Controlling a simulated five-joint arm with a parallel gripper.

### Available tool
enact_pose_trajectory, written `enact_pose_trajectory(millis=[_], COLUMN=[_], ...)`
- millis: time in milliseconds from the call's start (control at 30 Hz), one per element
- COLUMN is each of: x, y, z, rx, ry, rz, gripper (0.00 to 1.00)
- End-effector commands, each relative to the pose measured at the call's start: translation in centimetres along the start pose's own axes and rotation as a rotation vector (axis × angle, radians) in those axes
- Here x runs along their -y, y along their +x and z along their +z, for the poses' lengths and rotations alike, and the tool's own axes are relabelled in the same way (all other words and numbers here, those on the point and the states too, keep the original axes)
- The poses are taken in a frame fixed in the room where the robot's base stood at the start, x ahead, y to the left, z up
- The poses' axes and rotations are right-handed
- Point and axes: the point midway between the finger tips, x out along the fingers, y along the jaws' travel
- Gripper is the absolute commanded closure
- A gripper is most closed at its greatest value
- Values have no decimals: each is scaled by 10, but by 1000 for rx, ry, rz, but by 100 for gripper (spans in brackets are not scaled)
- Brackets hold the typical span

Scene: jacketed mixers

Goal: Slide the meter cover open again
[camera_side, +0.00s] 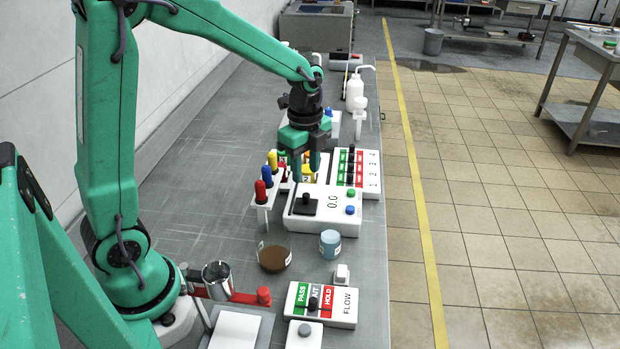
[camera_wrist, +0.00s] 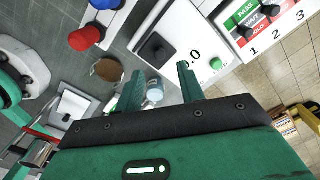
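The meter (camera_side: 322,221) is a white box with a 0.0 reading on its top, a green and a blue button at its right. The meter cover (camera_side: 303,208) is a small black plate with a black knob, lying to the left of the reading, which shows uncovered. The cover also shows in the wrist view (camera_wrist: 153,50), beyond the fingertips and left of the digits. My gripper (camera_side: 306,172) hangs above the far side of the meter, fingers down. In the wrist view its two fingers (camera_wrist: 160,70) stand apart with nothing between them.
A panel with green, white and red labels (camera_side: 356,168) stands behind the meter. Coloured droppers (camera_side: 262,192) stand at its left. White bottles (camera_side: 354,92) stand behind.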

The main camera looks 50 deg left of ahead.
Motion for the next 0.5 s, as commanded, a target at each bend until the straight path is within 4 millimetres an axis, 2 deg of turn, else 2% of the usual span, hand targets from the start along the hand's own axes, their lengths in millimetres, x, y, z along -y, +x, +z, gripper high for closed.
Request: enact_pose_trajectory(millis=[500], x=[-1], y=[58], z=[0], rx=[0], ry=[-1], rz=[3], gripper=[62])
